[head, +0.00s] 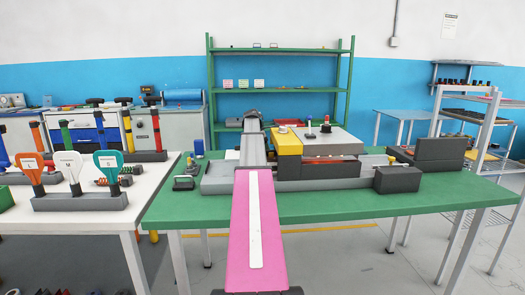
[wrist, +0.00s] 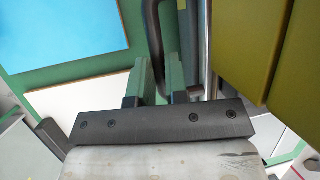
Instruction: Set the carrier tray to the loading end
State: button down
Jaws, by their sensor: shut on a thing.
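My gripper (wrist: 160,84) shows in the wrist view with its two fingers close on either side of a dark bent bar handle (wrist: 155,45). The handle looks like the carrier tray's, but the tray body cannot be made out clearly. In the head view my arm reaches over the green table and hides the gripper and what it holds. The machine there has a long grey bed (head: 217,182), a yellow block (head: 288,142) and a grey top plate (head: 333,144) with knobs. In the wrist view a yellow surface (wrist: 232,45) lies close to the right of the fingers.
The green table (head: 170,213) is bare along its front edge. A dark grey block (head: 397,180) and a dark box (head: 440,150) stand at the right. A white table (head: 80,215) with paddles in a rack is at the left. Green shelves (head: 282,84) stand behind.

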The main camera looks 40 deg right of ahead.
jog(key=c, duration=1.1)
grip_release()
jog(key=v, duration=1.1)
